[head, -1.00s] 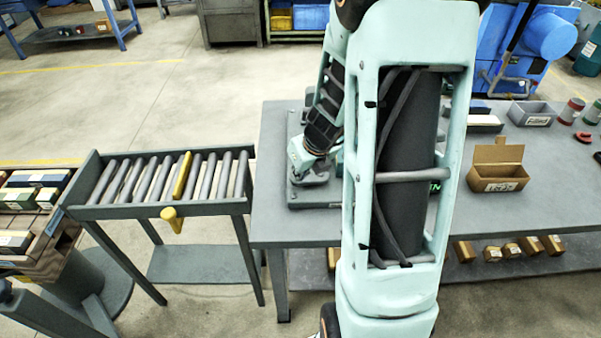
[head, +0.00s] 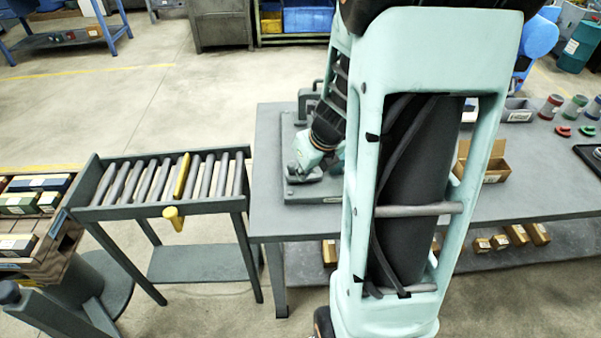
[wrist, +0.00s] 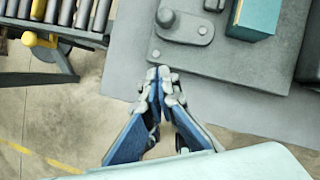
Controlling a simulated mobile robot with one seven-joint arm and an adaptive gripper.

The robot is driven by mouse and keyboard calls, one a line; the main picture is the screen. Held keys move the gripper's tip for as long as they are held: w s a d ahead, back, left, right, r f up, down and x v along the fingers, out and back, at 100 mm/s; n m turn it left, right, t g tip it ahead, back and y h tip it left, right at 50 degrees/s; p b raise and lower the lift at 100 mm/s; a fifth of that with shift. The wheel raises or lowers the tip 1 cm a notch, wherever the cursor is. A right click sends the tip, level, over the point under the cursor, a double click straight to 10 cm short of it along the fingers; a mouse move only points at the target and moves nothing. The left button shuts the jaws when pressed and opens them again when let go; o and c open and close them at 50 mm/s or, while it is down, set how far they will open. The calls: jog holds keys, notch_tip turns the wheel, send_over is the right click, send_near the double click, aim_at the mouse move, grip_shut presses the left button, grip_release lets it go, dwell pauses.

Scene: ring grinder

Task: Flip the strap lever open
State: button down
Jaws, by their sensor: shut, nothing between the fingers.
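A grey fixture plate (head: 330,197) lies on the left end of the grey table; it also shows in the wrist view (wrist: 240,69). A flat, rounded grey lever (wrist: 184,29) lies on the plate near its corner, with a round knob at its left end and a round boss at its right; I take it for the strap lever. My gripper (wrist: 163,76) is shut and empty. In the wrist view its fingertips appear at the plate's near edge, below the lever and apart from it. In the head view my arm hides much of the fixture.
A teal block with a yellow layer (wrist: 252,16) stands on the plate right of the lever. A roller conveyor (head: 160,180) with a yellow knob (head: 173,217) stands left of the table (head: 270,225). A cardboard box (head: 495,165) and several small jars are at the right.

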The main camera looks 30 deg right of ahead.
jog(key=shift+p+v, duration=0.3)
jog(key=shift+v, duration=0.9)
jog(key=shift+a, duration=0.2)
